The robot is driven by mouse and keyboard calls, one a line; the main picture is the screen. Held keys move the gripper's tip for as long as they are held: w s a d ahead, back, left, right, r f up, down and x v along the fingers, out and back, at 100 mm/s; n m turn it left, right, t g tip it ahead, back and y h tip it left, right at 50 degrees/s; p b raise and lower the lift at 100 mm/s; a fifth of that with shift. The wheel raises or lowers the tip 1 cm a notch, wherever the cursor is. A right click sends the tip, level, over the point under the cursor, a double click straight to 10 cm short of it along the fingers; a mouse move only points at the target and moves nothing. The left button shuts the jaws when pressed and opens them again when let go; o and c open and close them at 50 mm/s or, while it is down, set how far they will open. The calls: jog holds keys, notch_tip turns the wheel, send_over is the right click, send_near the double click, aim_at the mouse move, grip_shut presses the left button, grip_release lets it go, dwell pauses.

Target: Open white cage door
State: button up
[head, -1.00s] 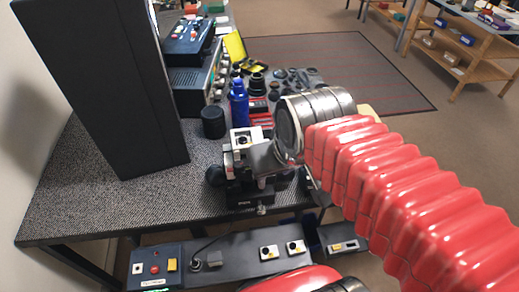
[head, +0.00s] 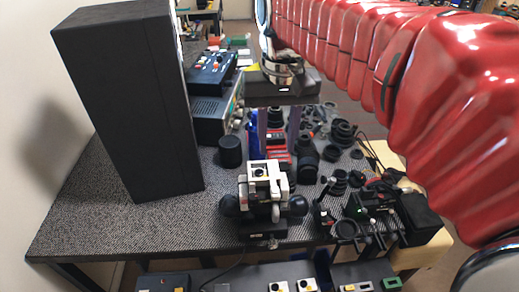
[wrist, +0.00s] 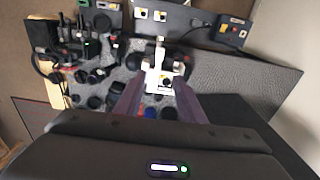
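The white cage (head: 268,180) stands on a dark base at the front edge of the grey speckled bench, with black round knobs on both sides. In the wrist view the white cage (wrist: 160,72) is roughly centred, with a narrow white part pointing up the picture. I cannot tell which panel is its door or whether that is open. My gripper (head: 272,140) is above and behind the cage in the head view, pointing down.
A tall black box (head: 135,105) stands on the bench at the left. A blue bottle (head: 253,140) and black lenses (head: 307,160) are behind the cage. A lower shelf with switch panels (head: 290,285) runs along the front.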

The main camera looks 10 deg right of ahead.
aim_at(275, 191)
jog(key=shift+s, duration=0.5)
jog(key=shift+f, duration=0.1)
notch_tip(275, 191, down, 14)
jog(key=shift+r, duration=0.15)
dwell(0.5)
grip_shut()
dwell(0.3)
